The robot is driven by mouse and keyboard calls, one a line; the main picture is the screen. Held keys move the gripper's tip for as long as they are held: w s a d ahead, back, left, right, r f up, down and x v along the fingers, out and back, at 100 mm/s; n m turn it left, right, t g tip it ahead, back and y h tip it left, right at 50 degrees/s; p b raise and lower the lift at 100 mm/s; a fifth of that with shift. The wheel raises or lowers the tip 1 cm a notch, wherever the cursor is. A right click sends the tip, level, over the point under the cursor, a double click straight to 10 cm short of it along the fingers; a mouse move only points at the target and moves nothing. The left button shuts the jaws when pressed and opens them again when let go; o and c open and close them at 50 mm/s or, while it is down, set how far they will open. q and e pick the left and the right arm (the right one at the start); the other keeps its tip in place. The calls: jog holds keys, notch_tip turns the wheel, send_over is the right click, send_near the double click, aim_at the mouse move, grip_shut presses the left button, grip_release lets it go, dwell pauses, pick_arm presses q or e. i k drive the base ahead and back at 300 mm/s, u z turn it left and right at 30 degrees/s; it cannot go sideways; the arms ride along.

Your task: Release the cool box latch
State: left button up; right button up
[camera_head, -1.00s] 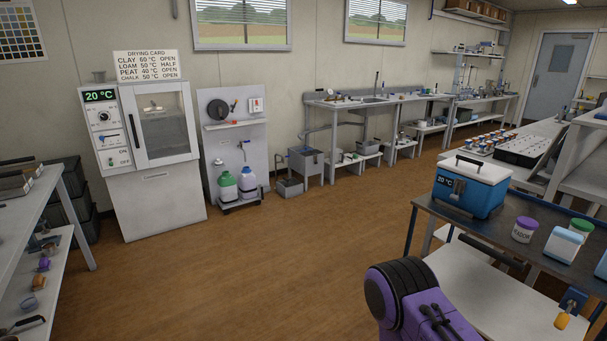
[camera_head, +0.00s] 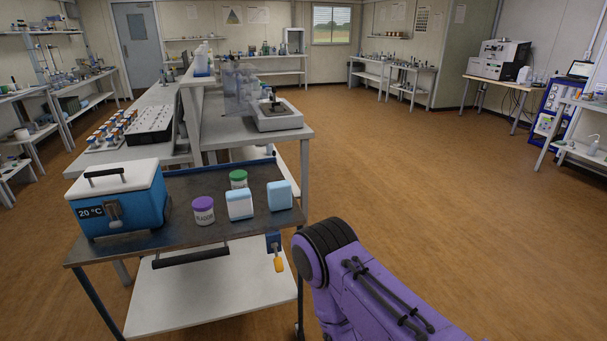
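The cool box (camera_head: 150,203) is blue with a white lid (camera_head: 120,180) and a black carry handle. It stands at the left end of a dark-topped trolley (camera_head: 185,240) in the head view. Its lid is down. I cannot tell the latch's exact position. A purple arm of mine reaches in from the bottom right, apart from the trolley. Neither gripper is in view.
A purple-lidded jar (camera_head: 203,211), a green-lidded jar (camera_head: 238,180) and two blue-and-white containers (camera_head: 240,205) share the trolley top. A bench with a sample rack (camera_head: 150,125) stands behind. Open floor (camera_head: 420,180) lies to the right.

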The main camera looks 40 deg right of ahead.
aim_at(116, 225)
jog(key=z, duration=0.35)
jog(key=i, duration=0.55)
jog(key=z, duration=1.55)
jog(key=k, duration=0.35)
jog(key=u, duration=1.35)
